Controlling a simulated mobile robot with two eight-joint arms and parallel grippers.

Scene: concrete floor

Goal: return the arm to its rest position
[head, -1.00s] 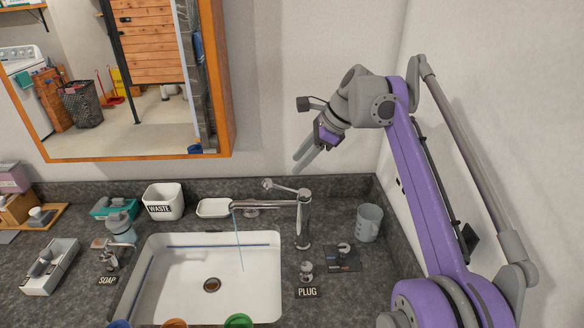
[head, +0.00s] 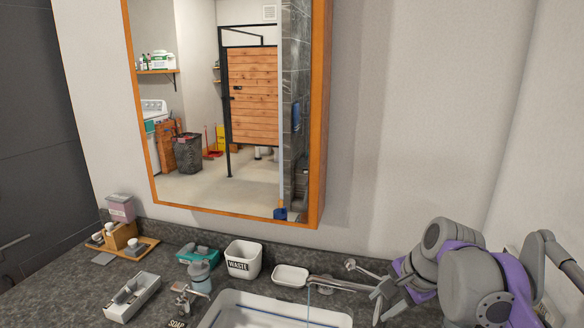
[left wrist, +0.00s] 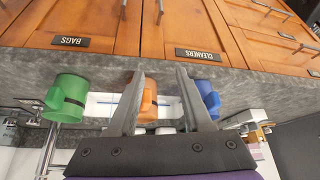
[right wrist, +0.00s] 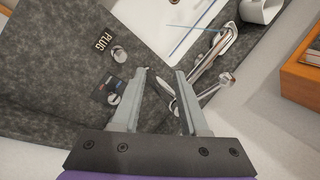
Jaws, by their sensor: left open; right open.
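My right arm (head: 475,275) is at the lower right of the head view, beside the faucet (head: 340,285). My right gripper (right wrist: 161,73) is open and empty in the right wrist view, above the dark counter near the faucet. In the head view its fingers overlap the faucet's right end; I cannot tell whether they touch it. My left gripper (left wrist: 160,74) is open with nothing held in the left wrist view, facing the wooden cabinet fronts and the counter edge. An orange mug (left wrist: 148,98) shows between and behind its fingers. The left arm is outside the head view.
A thin blue stream (head: 308,292) runs from the faucet into the white sink (head: 235,308). A waste bin (head: 243,259), white dish (head: 291,275) and soap dispenser (head: 199,278) stand nearby. A green mug (left wrist: 65,98) and blue mug (left wrist: 208,98) flank the orange one. A mirror (head: 318,120) hangs above.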

